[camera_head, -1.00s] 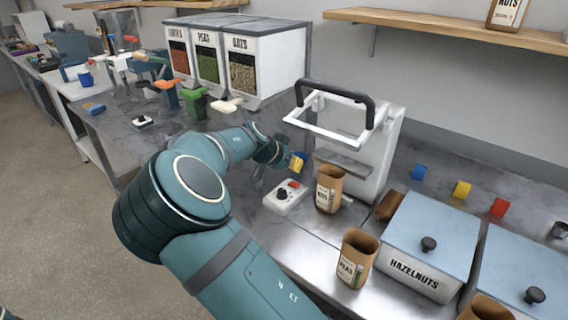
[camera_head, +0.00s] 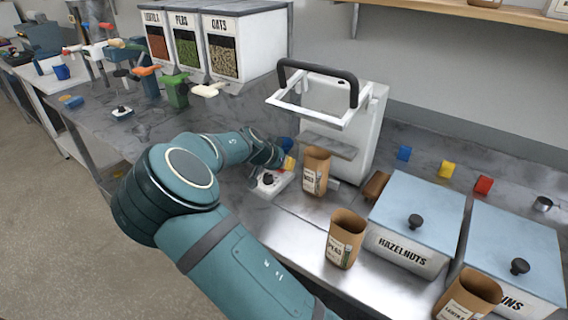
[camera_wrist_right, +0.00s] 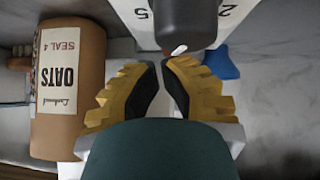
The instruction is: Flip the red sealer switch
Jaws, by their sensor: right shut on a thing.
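The white sealer control box (camera_head: 263,193) lies on the counter in front of the white sealer (camera_head: 357,125). Its black knob (camera_head: 268,179) shows, and in the right wrist view the knob (camera_wrist_right: 187,22) sits just beyond my fingertips, with the numbers 5 and 2 beside it. My right gripper (camera_head: 288,164) is low over the box. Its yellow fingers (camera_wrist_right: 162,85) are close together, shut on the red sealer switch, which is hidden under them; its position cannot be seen. My left gripper is not in view.
A brown paper bag (camera_head: 316,172) stands close right of the gripper; its OATS label shows in the wrist view (camera_wrist_right: 68,85). A PEAS bag (camera_head: 346,240) and the hazelnuts bin (camera_head: 415,215) are further right. A small blue piece (camera_head: 287,144) lies behind the gripper.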

